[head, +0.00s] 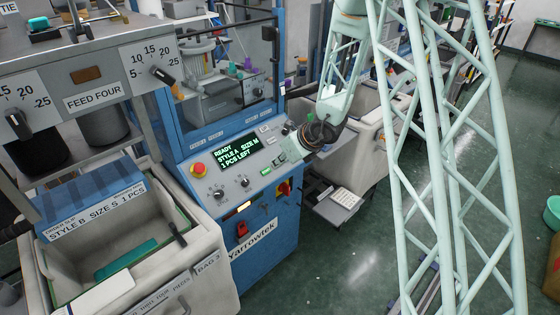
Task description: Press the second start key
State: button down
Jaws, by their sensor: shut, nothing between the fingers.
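The blue machine's sloped control panel (228,180) is in the middle of the head view. Its display (238,150) reads READY, STYLE A, SIZE M, 1 PCS LEFT. A small green key (266,172) shows near the panel's right end, just left of and below my gripper. My gripper (283,158) is shut and empty, at the right end of the panel. It hides part of the panel there, including any key behind it. I cannot tell whether the fingertips touch the panel. Which key is the second start key is too small to read.
A red emergency button (198,170) and black knobs (219,194) are on the panel's left. A grey bin (125,262) with a STYLE B order slip (95,205) stands at left. Green floor is open at lower right.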

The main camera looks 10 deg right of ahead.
aim_at(266, 171)
jog(key=shift+p+x, duration=0.3)
jog(key=shift+x, duration=3.55)
jog(key=shift+a+f+b, duration=0.1)
jog(key=shift+f+b, duration=0.15)
jog(key=shift+b, duration=0.1)
